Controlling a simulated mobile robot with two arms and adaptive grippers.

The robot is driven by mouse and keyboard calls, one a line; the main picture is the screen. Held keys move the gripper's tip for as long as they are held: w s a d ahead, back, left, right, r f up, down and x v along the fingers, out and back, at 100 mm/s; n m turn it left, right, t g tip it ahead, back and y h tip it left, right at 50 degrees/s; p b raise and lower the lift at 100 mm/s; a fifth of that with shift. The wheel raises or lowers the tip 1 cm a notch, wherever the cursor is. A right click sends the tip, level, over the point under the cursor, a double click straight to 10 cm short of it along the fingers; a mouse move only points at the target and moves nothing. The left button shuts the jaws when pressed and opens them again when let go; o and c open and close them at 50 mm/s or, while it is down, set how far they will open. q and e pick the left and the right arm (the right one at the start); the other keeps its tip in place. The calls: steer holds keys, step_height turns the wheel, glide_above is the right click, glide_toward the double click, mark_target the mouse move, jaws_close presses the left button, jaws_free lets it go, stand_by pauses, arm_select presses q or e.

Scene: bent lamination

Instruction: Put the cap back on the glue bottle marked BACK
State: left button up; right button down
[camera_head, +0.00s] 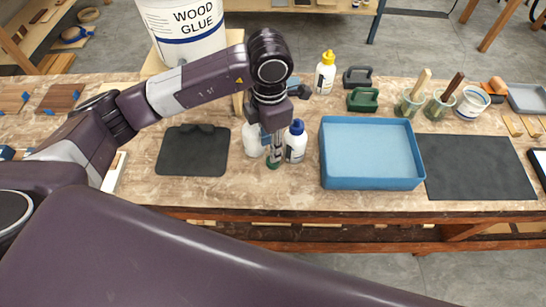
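My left gripper (275,155) points straight down over the bench, between two white bottles. A small green piece, perhaps a cap (273,164), shows at its fingertips. I cannot tell whether the fingers hold it or only stand over it. A white bottle (252,140) is left of the gripper, its top partly hidden by the wrist. A white bottle with a blue cap (295,142) stands upright just right of the gripper. A white bottle with a yellow cap (325,73) stands farther back. The word BACK is not readable on any bottle. My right gripper is not in view.
A blue tray (323,165) lies right of the bottles, with a dark mat (480,168) beyond it. A black mat (192,150) lies to the left. A large wood glue bucket (186,35) stands behind my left arm. Brush jars (408,104) stand at the back right.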

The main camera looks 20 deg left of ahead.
arm_select(q)
steer(key=shift+f, duration=0.85)
steer(key=shift+f+p, duration=0.35)
steer(key=shift+p, duration=0.1)
steer(key=f, duration=0.2)
steer(key=f+p, duration=0.1)
steer(key=shift+w+f, duration=0.2)
steer(key=shift+f, duration=0.55)
steer(key=shift+d, duration=0.1)
